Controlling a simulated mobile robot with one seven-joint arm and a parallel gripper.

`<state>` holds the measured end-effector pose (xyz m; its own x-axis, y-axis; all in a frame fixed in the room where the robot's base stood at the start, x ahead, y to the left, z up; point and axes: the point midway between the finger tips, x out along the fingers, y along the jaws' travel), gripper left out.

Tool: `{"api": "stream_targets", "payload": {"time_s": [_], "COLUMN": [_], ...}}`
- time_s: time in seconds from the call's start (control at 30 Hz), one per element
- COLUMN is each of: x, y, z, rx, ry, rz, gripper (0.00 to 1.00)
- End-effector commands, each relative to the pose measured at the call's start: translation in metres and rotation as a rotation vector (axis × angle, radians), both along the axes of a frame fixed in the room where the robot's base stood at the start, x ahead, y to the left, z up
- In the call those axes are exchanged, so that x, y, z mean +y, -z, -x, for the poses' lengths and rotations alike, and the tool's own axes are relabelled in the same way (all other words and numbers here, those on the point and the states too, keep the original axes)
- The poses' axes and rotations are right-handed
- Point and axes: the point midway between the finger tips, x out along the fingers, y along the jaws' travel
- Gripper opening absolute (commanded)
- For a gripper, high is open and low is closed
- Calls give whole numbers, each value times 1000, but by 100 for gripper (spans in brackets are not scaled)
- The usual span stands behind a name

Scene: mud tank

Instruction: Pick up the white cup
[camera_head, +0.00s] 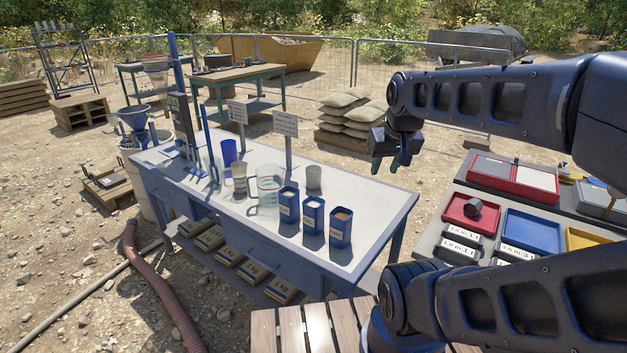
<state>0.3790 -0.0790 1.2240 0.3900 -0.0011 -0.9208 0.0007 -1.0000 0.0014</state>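Another pale cup (240,180), with a dark marking, stands further left beside a tall blue cup (229,153). My gripper (387,167) hangs in the air to the right of the plain whitish cup, apart from it and pointing down. Its two fingers look spread with nothing between them, though they are small and dark in this view.
A clear jug (269,184) and several blue containers (313,215) stand near the plain cup. Two signs on posts (286,124) rise from the table's far side. A right-hand table holds a red tray (457,219) and blue tray (532,229). The table's front right corner is clear.

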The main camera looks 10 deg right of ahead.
Motion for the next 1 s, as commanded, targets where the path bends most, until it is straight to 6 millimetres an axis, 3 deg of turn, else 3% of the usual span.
{"api": "stream_targets", "payload": {"time_s": [0.03,0.3,0.67,0.77,1.0], "x": [0,0,0,1,3], "y": [0,0,-4,-11,-32], "z": [0,0,-7,-22,-82], "rx": [0,0,5,17,62], "ry": [0,0,-15,-50,-191], "rz": [0,0,8,25,90], "gripper": [45,96,96,96,96]}}
